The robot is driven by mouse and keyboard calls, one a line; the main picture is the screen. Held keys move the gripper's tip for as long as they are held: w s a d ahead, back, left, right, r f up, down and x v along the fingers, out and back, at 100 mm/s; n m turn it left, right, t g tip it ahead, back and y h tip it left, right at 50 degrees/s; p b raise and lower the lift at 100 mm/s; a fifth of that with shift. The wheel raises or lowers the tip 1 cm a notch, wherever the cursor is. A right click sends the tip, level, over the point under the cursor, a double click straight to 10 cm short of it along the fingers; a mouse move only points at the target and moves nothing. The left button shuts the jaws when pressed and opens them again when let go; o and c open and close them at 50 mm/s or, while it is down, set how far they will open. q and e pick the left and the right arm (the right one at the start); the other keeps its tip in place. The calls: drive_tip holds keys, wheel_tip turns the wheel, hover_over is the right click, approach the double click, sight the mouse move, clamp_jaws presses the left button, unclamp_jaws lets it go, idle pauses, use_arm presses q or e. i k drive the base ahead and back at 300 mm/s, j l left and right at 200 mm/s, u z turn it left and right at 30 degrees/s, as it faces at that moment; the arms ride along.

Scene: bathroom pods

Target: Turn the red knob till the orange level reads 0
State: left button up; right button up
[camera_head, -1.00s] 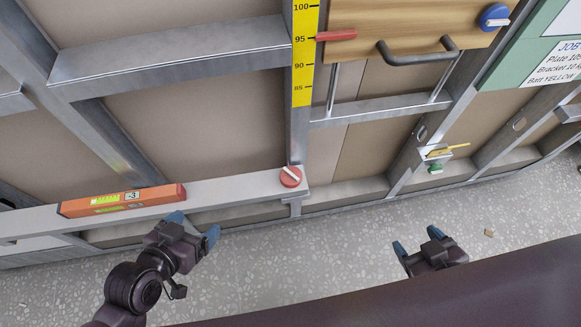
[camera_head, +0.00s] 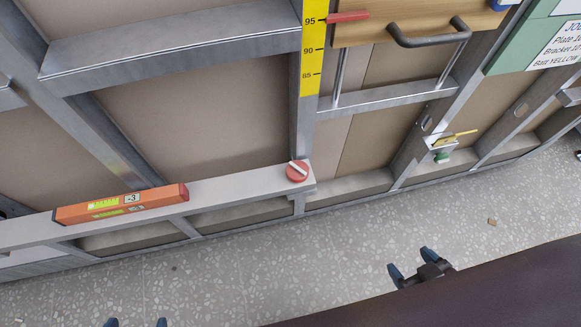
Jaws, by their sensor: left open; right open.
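The red knob (camera_head: 297,172) with a white pointer bar sits at the right end of the grey rail (camera_head: 235,185). The orange level (camera_head: 165,197) lies on the left part of that rail, and its display reads -3. My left gripper (camera_head: 136,323) shows only as two blue fingertips at the bottom edge, apart and empty, well below the level and the knob. My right gripper (camera_head: 409,271) is open and empty over the floor, below and right of the knob. Neither gripper touches the knob.
A yellow scale (camera_head: 312,50) with a red pointer (camera_head: 347,17) stands above the knob. A wooden panel (camera_head: 430,20) has a dark handle (camera_head: 430,40). A yellow-handled fitting (camera_head: 452,137) and green knob (camera_head: 442,157) are at right. The speckled floor (camera_head: 250,270) is mostly clear.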

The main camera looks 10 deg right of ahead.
sight(297, 171)
drive_tip(key=k+j+z, duration=0.1)
drive_tip(key=j, duration=1.45)
